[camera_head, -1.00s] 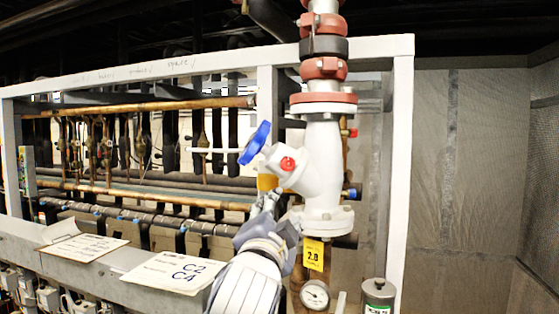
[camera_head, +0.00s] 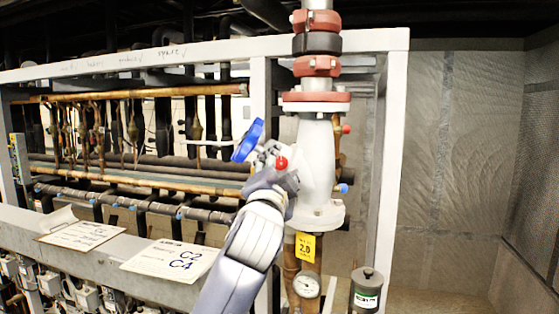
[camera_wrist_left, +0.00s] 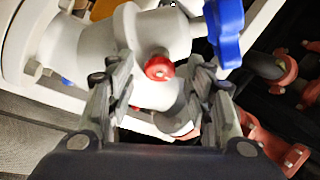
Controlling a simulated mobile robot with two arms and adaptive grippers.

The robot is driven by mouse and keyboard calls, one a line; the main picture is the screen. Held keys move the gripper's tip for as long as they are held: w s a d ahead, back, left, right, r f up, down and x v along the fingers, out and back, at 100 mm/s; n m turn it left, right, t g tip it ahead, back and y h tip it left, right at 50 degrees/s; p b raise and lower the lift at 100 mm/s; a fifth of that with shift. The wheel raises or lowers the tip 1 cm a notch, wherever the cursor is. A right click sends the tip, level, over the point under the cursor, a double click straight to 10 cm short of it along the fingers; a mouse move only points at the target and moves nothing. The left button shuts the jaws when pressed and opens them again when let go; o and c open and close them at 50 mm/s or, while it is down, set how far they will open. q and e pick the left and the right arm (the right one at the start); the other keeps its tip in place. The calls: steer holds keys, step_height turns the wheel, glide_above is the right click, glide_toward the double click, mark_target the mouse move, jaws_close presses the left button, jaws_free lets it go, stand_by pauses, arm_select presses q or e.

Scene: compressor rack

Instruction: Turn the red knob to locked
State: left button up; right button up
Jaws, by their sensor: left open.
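The small red knob (camera_head: 281,163) sits on the side of the white valve body (camera_head: 316,165), below the red and black pipe couplings. My left gripper (camera_head: 268,156) is raised in front of the valve and overlaps the area around the knob. In the left wrist view the red knob (camera_wrist_left: 158,66) shows between the two spread fingers of the left gripper (camera_wrist_left: 163,70), nearer the left finger. The fingers look apart from it, with nothing held. Whether the knob lies level with the fingertips in depth is hard to tell. My right gripper is not in view.
A blue handwheel (camera_head: 248,140) stands close to the left of the gripper; it also shows in the left wrist view (camera_wrist_left: 226,32). A yellow tag (camera_head: 305,247) and a gauge (camera_head: 306,285) are below the valve. White frame posts (camera_head: 394,165) flank it.

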arm_select(q)
steer(key=shift+w, duration=0.2)
steer(key=shift+c, duration=0.6)
steer(key=c, duration=0.9)
steer(key=shift+c, duration=0.2)
